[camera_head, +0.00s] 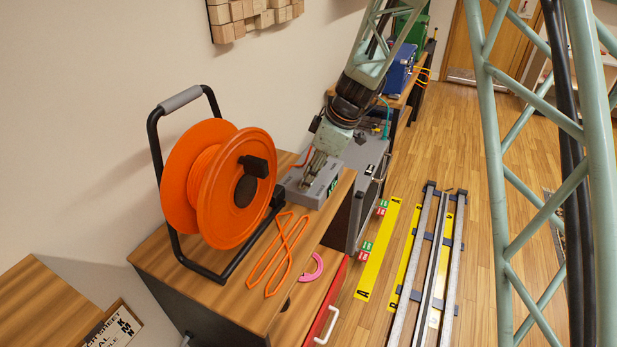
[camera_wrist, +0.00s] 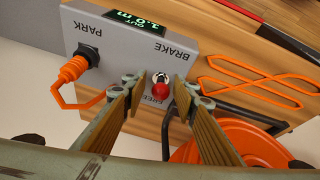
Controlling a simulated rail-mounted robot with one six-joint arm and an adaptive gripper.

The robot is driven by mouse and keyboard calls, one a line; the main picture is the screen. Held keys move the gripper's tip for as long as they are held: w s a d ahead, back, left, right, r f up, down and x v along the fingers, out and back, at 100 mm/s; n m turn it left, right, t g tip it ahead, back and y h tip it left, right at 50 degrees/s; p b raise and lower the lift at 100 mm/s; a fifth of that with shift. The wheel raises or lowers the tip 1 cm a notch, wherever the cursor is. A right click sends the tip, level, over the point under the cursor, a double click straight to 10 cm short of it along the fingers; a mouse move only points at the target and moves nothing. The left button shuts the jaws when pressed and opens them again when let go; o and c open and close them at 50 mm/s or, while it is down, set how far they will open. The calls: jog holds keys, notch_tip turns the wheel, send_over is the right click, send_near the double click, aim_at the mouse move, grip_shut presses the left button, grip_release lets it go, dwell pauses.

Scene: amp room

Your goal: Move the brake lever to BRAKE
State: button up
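A grey control box (camera_wrist: 125,40) carries the labels PARK and BRAKE, plus a third, partly hidden label that looks like FREE. The brake lever (camera_wrist: 161,89) has a red ball knob and a short silver part, and it sits beside that third label. My gripper (camera_wrist: 157,84) is open, with one finger on each side of the knob; I cannot tell whether either touches it. In the head view the same grey box (camera_head: 323,187) sits on the wooden cabinet, and my gripper (camera_head: 308,183) reaches down to it, hiding the lever.
A large orange cable reel (camera_head: 212,180) in a black frame stands beside the box. An orange connector (camera_wrist: 75,68) is at the PARK end. A green display (camera_wrist: 136,20) reads OUT 1.0 m.

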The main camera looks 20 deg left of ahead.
dwell(0.4)
jog(key=v, duration=1.2)
dwell(0.6)
jog(key=s+d+r+m+t+h, duration=0.2)
jog(key=s+d+r+m, duration=0.6)
jog(key=s+d+r, duration=1.05)
jog(key=s+d+m+h, duration=0.1)
jog(key=s+d+m, duration=0.4)
jog(key=s+d, duration=0.4)
jog(key=s+d+m+t+h, duration=0.1)
jog(key=s+d+m, duration=0.4)
jog(key=s, duration=1.2)
jog(key=d, duration=0.4)
jog(key=shift+d+f+p, duration=0.2)
jog(key=shift+f+p, duration=0.15)
jog(key=shift+f, duration=0.05)
